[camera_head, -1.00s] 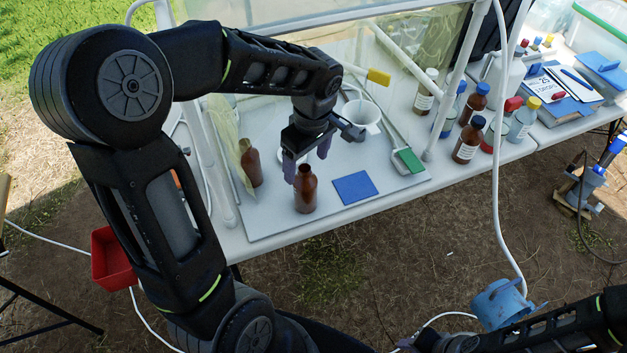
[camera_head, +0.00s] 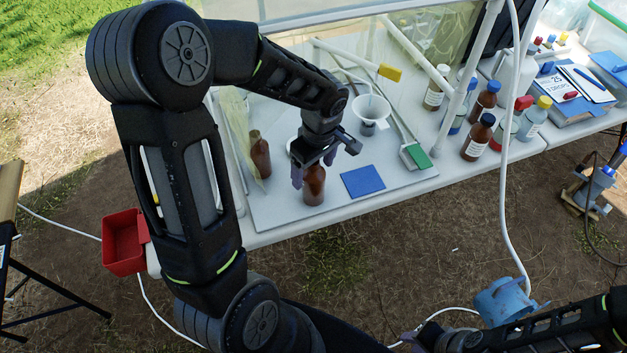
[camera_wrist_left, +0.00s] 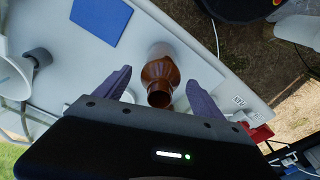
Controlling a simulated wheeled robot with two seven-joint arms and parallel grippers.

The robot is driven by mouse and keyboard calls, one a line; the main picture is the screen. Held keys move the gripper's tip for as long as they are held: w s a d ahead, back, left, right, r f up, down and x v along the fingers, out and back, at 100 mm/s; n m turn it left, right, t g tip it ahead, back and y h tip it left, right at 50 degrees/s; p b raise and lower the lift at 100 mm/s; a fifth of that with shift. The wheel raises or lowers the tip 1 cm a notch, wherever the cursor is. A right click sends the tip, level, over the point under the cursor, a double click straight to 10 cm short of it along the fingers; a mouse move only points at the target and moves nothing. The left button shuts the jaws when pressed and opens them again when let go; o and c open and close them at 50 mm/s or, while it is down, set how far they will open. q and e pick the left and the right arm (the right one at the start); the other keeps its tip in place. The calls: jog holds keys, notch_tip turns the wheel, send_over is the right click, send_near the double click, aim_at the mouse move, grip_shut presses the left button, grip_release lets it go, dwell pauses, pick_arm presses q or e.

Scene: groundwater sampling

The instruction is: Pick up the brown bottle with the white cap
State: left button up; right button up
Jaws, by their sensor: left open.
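My left gripper (camera_head: 313,168) is open just above an uncapped brown bottle (camera_head: 314,190) standing upright near the tray's front edge. In the left wrist view, this bottle (camera_wrist_left: 160,72) shows its open neck between the two spread purple fingers of the gripper (camera_wrist_left: 158,80), with gaps on both sides. Another brown bottle (camera_head: 260,157), seemingly uncapped, stands to the left. A brown bottle with a white label and a whitish cap (camera_head: 434,93) stands further back right. My right gripper (camera_head: 412,340) is at the bottom edge, mostly cut off; its jaws are unclear.
A blue square pad (camera_head: 362,181) lies right of the near bottle on the white tray (camera_head: 290,216). A funnel (camera_head: 371,108) stands behind. Several capped bottles, one blue-capped (camera_head: 477,138), stand at right. A red bin (camera_head: 122,247) is below left. White frame bars cross the table.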

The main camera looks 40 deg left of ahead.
pick_arm(q)
notch_tip(320, 180, down, 2)
jog(key=shift+a+f, duration=0.1)
jog(key=shift+a, duration=0.05)
jog(key=shift+c, duration=0.5)
grip_shut()
dwell(0.7)
